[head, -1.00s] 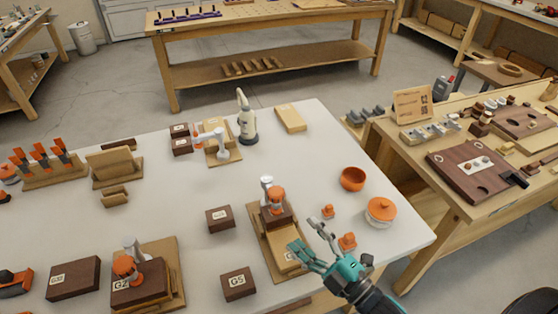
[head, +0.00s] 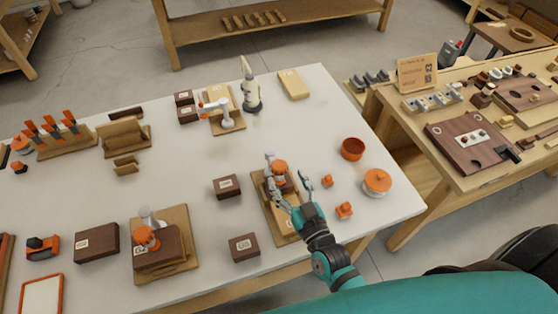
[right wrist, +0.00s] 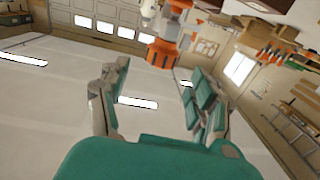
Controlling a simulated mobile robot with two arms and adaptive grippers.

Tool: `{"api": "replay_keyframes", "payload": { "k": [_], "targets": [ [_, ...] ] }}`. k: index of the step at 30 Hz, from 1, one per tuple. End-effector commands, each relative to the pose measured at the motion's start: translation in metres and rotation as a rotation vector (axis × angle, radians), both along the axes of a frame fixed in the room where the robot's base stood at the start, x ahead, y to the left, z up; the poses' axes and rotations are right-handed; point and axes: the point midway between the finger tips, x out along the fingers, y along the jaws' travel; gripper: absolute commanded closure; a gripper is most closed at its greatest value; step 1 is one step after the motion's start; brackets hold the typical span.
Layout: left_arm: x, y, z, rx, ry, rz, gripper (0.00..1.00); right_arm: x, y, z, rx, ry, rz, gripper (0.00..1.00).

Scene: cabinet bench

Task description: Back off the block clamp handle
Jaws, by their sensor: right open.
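A clamp with an orange knob (head: 280,168) and a grey-white body stands on a wooden board (head: 284,238) near the right of the white bench. My right gripper (head: 291,182) is open over this board, just on the near side of the clamp, with its fingers spread. In the right wrist view the orange and grey clamp part (right wrist: 163,52) shows beyond the open fingers (right wrist: 155,90), with a visible gap. Two similar clamps stand on boards, one at front left (head: 147,236) and one at the back (head: 213,106). My left gripper is out of view.
Dark labelled blocks (head: 227,187) and (head: 244,247) lie left of the board. The bench middle is mostly clear.

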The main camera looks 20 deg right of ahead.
Motion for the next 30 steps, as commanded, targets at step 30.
{"api": "replay_keyframes", "payload": {
  "k": [30],
  "targets": [
    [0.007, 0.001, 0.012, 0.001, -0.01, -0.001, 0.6, 0.061, 0.006, 0.0, 0.0, 0.0, 0.0, 0.71]
  ]
}}
